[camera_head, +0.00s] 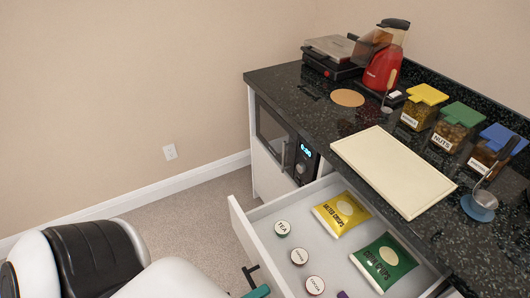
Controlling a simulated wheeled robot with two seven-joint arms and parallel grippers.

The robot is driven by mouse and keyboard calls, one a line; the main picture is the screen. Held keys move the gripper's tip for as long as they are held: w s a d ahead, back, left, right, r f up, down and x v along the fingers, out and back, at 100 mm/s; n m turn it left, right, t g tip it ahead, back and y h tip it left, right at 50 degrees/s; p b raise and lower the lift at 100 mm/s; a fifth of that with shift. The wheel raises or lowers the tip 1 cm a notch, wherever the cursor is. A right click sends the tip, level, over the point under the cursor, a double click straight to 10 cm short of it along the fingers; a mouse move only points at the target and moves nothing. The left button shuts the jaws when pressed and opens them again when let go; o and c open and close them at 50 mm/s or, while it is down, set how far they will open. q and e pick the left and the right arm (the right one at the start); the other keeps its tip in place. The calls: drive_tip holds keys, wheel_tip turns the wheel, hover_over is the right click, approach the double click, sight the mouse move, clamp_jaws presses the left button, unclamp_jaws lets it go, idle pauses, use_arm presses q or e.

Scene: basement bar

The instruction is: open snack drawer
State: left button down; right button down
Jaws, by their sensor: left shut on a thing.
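The snack drawer (241,222) is pulled out from under the dark counter, its white inside in view. A yellow snack bag (341,213) and a green snack bag (383,263) lie in it, with several round lidded tins, one marked TEA (282,228). The black drawer handle (250,272) is on the front panel's outer side. My left gripper (258,291) shows only as a teal piece at the bottom edge, by the handle and shut on it; most of it is cut off. My right gripper is not in view.
A microwave (273,133) sits beyond the drawer. The carpet left of the drawer is clear.

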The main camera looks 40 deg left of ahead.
use_arm(q)
drive_tip(key=shift+s, duration=0.15)
drive_tip(key=c, duration=1.6)
unclamp_jaws()
drive_tip(key=shift+s+a, duration=0.1)
drive_tip(key=b+v, duration=0.3)
drive_tip(key=v, duration=0.8)
drive_tip(key=shift+s+a+f, duration=0.1)
drive_tip(key=shift+s+a, duration=0.05)
drive_tip(key=shift+s, duration=0.2)
drive_tip(key=shift+f, duration=0.1)
